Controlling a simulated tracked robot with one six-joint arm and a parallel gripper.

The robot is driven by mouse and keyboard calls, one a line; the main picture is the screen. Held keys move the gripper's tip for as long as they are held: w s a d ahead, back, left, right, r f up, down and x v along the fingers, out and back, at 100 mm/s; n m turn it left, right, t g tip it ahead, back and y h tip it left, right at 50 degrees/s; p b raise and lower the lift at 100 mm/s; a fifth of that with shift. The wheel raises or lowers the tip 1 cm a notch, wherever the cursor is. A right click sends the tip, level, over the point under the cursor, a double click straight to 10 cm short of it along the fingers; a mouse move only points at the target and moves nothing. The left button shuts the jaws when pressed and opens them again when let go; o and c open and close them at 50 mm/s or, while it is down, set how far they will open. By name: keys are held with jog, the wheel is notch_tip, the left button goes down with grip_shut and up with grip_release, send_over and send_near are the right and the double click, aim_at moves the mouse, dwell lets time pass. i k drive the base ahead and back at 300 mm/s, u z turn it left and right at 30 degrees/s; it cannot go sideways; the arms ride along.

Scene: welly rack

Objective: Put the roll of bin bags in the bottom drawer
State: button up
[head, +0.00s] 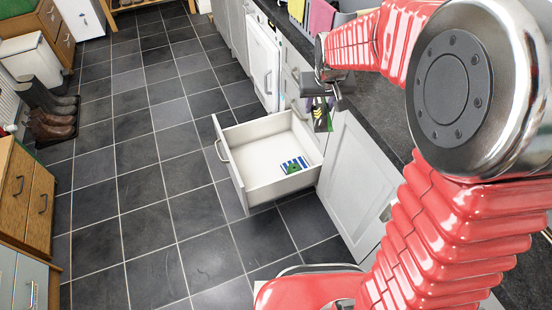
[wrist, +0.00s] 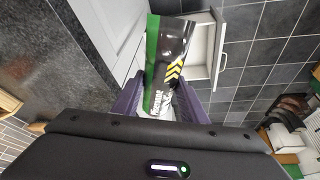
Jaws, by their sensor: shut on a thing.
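The roll of bin bags (head: 320,117) is black with yellow chevrons and a green end. It also shows in the wrist view (wrist: 175,52), held between the purple fingers. My gripper (head: 318,97) is shut on it and holds it in the air by the cabinet front, near the back right corner of the open drawer (head: 235,172). In the wrist view, my gripper (wrist: 157,100) hides the lower end of the roll. The drawer is white and pulled well out, and part of it shows in the wrist view (wrist: 218,50) behind the roll.
A small blue, white and green packet (head: 294,166) lies in the drawer; the rest of its floor is clear. A white cabinet door (head: 350,180) is right of the drawer. Boots (head: 50,120) stand at the far left. The dark tiled floor (head: 150,200) is mostly clear.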

aim_at(264, 182)
jog(key=u, duration=0.1)
jog(key=i, duration=0.6)
jog(key=u, duration=0.7)
jog(key=i, duration=0.55)
jog(key=u, duration=0.35)
